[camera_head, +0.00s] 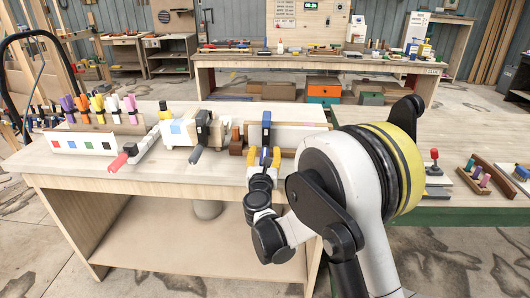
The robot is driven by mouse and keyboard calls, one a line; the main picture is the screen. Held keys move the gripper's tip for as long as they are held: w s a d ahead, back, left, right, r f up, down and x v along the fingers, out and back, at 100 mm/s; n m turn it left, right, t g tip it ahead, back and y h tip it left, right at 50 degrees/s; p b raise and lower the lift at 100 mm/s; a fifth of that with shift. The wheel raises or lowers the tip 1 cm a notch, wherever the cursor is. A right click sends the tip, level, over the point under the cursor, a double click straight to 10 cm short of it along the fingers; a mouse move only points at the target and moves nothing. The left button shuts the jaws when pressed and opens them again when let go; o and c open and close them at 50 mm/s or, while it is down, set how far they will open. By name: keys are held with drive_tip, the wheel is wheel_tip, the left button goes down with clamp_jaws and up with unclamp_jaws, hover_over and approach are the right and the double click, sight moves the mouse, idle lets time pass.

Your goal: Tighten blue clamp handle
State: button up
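A blue clamp (266,132) stands upright at the front of a light wooden piece near the right end of the near workbench (205,181). My gripper (265,157) has yellow fingers and is right in front of the clamp's lower part. The fingers are apart, one on each side of a narrow blue part that looks like the clamp's handle. I cannot tell whether either finger touches it. My wrist and arm come in from the lower right and hide what lies below and to the right of the clamp.
Left of the clamp are a brown block (236,139), a dark vise-like tool (203,130) and a red-handled tool (119,162). A green-edged table (460,211) with small items is at the right.

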drive_tip(key=s, duration=1.2)
drive_tip(key=shift+a+f, duration=0.2)
drive_tip(key=shift+f, duration=0.05)
